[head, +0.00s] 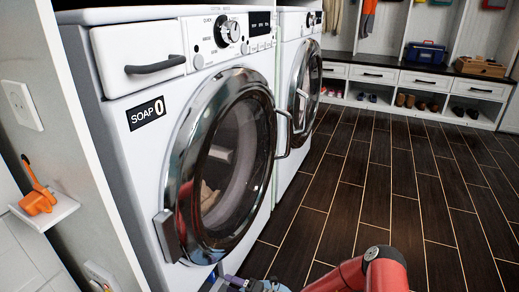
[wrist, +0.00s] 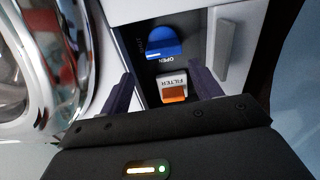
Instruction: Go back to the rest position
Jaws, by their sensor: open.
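My gripper (wrist: 165,92) is open in the wrist view, with its two dark fingers apart. Between and beyond the fingers is an open recess low on the washer, holding a blue round knob (wrist: 163,43) above the word OPEN and a white and orange piece marked FILTER (wrist: 173,88). Nothing visible is held between the fingers. In the head view my gripper (head: 238,284) shows only partly at the bottom edge, in front of the washer's lower front. My red arm enters beside it at the bottom.
The white washer (head: 150,92) has its round door (head: 225,160) shut. A second machine (head: 290,62) stands beyond it. An orange item sits on a small wall shelf (head: 48,212) at left. A grey flap (wrist: 225,52) stands beside the recess. Dark tiled floor (head: 400,190) is clear at right.

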